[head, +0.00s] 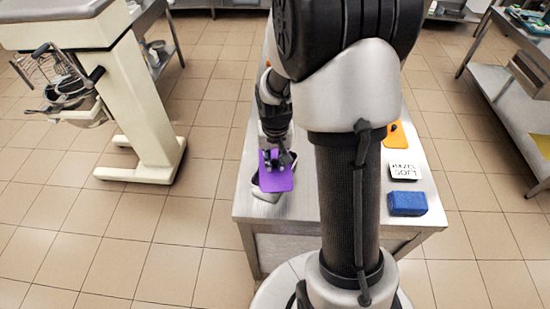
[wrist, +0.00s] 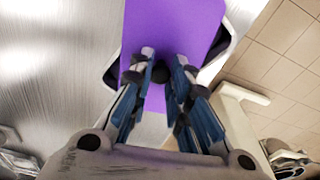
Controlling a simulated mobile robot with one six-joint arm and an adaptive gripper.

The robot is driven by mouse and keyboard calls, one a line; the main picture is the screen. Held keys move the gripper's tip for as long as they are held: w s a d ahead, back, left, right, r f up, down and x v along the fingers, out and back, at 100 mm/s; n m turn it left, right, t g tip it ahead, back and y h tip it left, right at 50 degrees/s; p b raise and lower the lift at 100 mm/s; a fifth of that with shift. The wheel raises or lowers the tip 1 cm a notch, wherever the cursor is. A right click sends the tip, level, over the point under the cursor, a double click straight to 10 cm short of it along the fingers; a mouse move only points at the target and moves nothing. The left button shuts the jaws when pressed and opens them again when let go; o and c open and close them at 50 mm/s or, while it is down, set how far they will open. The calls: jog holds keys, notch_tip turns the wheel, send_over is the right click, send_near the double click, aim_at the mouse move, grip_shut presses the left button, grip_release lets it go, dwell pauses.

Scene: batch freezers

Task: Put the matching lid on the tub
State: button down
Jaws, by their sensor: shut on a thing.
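The purple lid (head: 277,181) is a flat, rounded rectangle with a small dark knob. My gripper (head: 277,158) is shut on the lid by its knob, which shows between the fingertips in the wrist view (wrist: 162,71). The lid (wrist: 178,25) also fills the top middle of that view. The tub (head: 266,196) is pale with a dark inside or rim and stands near the table's left front edge. The lid hides most of it; dark parts of the tub (wrist: 232,50) show on both sides of the lid. I cannot tell whether lid and tub touch.
The steel table (head: 300,205) also holds an orange lid (head: 396,136), a white card with dark lettering (head: 405,171) and a blue block (head: 407,204) on the right. A cream mixer-like machine (head: 140,110) stands on the tiled floor at left. A steel shelf (head: 510,110) stands at right.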

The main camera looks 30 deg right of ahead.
jog(key=c, duration=1.4)
grip_release()
jog(key=o, duration=0.5)
jog(key=shift+c, duration=0.2)
jog(key=shift+r, duration=0.1)
jog(key=shift+r+p, duration=2.7)
jog(key=shift+r, duration=0.75)
jog(key=shift+c, duration=0.5)
